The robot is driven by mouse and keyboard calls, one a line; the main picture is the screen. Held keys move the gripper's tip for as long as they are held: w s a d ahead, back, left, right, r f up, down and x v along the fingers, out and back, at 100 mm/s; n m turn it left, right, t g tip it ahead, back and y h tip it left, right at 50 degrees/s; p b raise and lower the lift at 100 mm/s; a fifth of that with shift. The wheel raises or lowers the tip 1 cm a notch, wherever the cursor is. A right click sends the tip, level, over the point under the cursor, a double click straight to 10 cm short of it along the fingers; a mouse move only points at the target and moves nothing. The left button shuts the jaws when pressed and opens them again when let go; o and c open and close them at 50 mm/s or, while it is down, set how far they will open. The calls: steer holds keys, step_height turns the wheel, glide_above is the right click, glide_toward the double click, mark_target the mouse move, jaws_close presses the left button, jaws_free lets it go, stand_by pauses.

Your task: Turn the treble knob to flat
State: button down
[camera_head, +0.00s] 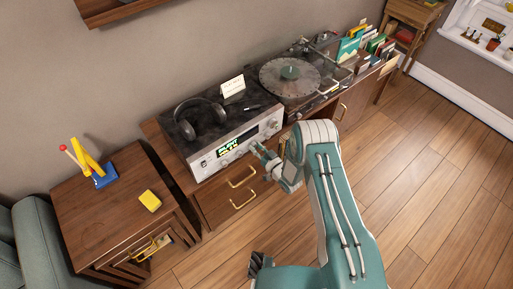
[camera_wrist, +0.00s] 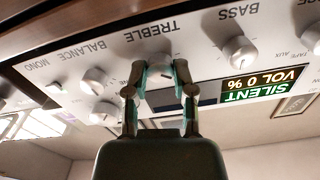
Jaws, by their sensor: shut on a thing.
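The silver amplifier (camera_head: 237,146) sits on the wooden cabinet, its front panel facing my arm. In the wrist view its panel is upside down, with the label TREBLE above the treble knob (camera_wrist: 160,71). My gripper (camera_wrist: 160,76) has one finger on each side of this knob and is shut on it. The fingers partly hide the knob, and I cannot read its pointer setting. In the head view my gripper (camera_head: 262,152) reaches the lower front of the amplifier, and the knob cannot be made out there.
The bass knob (camera_wrist: 239,50) and balance knob (camera_wrist: 97,81) flank the treble knob. The lit display (camera_wrist: 262,84) reads SILENT, VOL 0 %. Headphones (camera_head: 200,119) and a white card (camera_head: 232,87) are on top of the amplifier. A turntable (camera_head: 290,77) stands to the right. Open wooden floor (camera_head: 430,185) lies right.

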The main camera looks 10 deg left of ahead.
steer(key=m, duration=0.5)
steer(key=shift+w+m, duration=0.1)
steer(key=shift+m, duration=0.2)
steer(key=m, duration=0.4)
steer(key=shift+w+d+m, duration=0.1)
steer(key=shift+m, duration=0.2)
steer(key=shift+c, duration=2.2)
jaws_free()
steer(key=shift+f, duration=0.1)
steer(key=v, duration=1.2)
